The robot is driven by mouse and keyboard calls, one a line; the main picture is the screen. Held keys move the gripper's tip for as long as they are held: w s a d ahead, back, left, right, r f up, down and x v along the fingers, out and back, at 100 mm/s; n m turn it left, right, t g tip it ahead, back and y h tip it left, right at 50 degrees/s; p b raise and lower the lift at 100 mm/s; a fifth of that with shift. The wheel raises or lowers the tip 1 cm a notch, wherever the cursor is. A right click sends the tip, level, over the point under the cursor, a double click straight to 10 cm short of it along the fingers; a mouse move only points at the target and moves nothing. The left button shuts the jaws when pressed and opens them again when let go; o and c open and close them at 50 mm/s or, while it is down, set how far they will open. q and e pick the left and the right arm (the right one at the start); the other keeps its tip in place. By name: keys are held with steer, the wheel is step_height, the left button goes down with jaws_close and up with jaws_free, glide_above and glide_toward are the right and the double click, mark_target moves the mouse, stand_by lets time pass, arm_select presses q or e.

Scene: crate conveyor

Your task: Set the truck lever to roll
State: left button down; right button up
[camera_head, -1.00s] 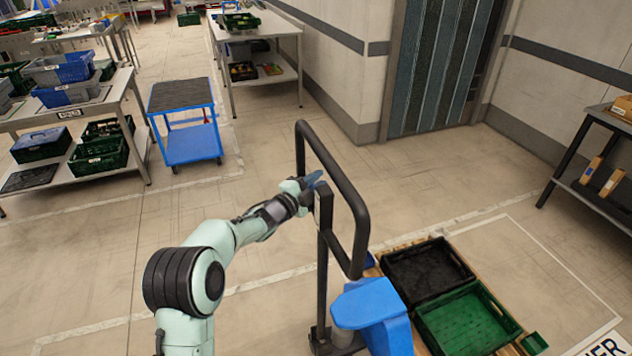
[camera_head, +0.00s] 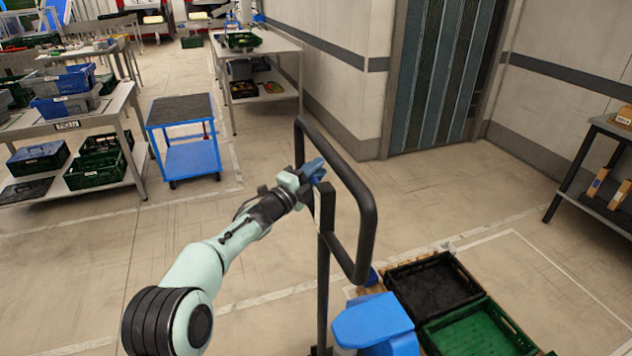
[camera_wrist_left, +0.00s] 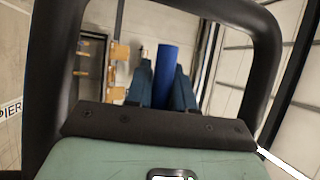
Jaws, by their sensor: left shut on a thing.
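The truck has a black loop handle (camera_head: 366,215) on a dark upright post (camera_head: 322,280) and a blue body (camera_head: 374,322). My left gripper (camera_head: 314,171) is at the upper left part of the loop, close to the top of the post. In the left wrist view, a blue cylinder, apparently the lever (camera_wrist_left: 165,72), sits between the two dark blue fingers, and the gripper is shut on it. The black loop frames it in that view. The lever's base is hidden, and I cannot tell its setting. My right gripper is out of view.
A black crate (camera_head: 398,272) and a green crate (camera_head: 505,345) lie beside the truck's blue body. A blue cart (camera_head: 190,155) stands behind on the left. Shelving with crates is at the far left, and a rack (camera_head: 600,130) is at the right. The floor between is clear.

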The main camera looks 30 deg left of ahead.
arm_select(q)
steer(key=c, duration=1.1)
jaws_free()
steer(key=shift+o, duration=0.2)
steer(key=shift+s, duration=0.1)
steer(key=shift+s+a+f, duration=0.1)
steer(key=shift+s+a, duration=0.05)
steer(key=shift+s, duration=0.15)
steer(key=b+v, duration=0.2)
steer(key=v, duration=1)
steer(key=shift+s+b, duration=0.35)
